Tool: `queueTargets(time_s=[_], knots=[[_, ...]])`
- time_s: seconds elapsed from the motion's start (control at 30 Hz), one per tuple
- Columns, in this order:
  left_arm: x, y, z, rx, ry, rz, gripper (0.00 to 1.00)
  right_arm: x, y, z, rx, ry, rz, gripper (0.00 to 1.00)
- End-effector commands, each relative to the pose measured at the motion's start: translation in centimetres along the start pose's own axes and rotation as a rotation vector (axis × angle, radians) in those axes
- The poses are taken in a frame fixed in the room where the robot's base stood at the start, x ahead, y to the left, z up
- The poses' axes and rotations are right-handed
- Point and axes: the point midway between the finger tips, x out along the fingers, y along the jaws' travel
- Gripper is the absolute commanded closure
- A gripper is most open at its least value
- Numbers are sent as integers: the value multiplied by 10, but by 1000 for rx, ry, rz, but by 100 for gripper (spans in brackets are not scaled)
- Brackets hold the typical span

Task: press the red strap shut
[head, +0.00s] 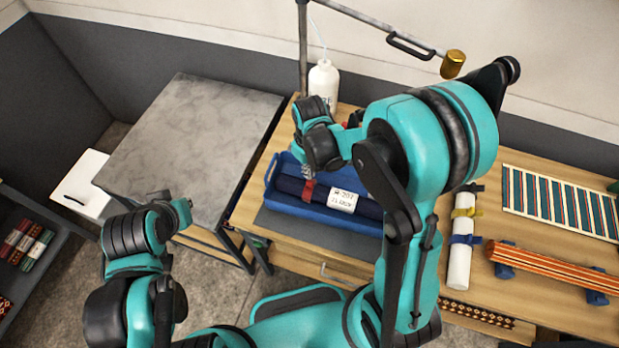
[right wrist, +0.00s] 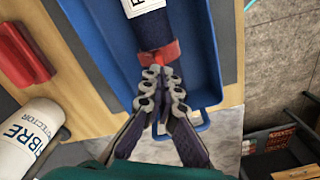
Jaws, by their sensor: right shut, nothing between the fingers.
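The red strap (head: 308,190) is around the left end of a dark blue roll (head: 288,186), which lies in a blue tray (head: 276,203). In the right wrist view the red strap (right wrist: 158,55) crosses the roll (right wrist: 150,30) near its end. My right gripper (head: 308,176) is shut and empty, with its fingertips (right wrist: 163,78) right at the strap. They appear to touch it, and they hide part of it. Whether the strap is fastened is hidden.
A white label (head: 342,200) is on the roll. A white bottle (head: 323,86) stands behind the tray. A white roll (head: 461,240) and an orange striped roll (head: 550,266) lie to the right. A grey-topped table (head: 190,140) at left is clear.

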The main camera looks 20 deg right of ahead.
Motion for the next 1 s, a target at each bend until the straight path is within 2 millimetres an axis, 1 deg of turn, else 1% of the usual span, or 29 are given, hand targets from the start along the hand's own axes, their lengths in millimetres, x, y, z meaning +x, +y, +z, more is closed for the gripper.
queueTargets(time_s=[0.03,0.5,1.0], knots=[[-5,0,-3,0,0,0,100,-7,0,0,0,0,0,100],[-27,0,-19,0,0,0,100,-45,0,0,0,0,0,100],[-26,0,-19,0,0,0,100,-46,0,0,0,0,0,100]])
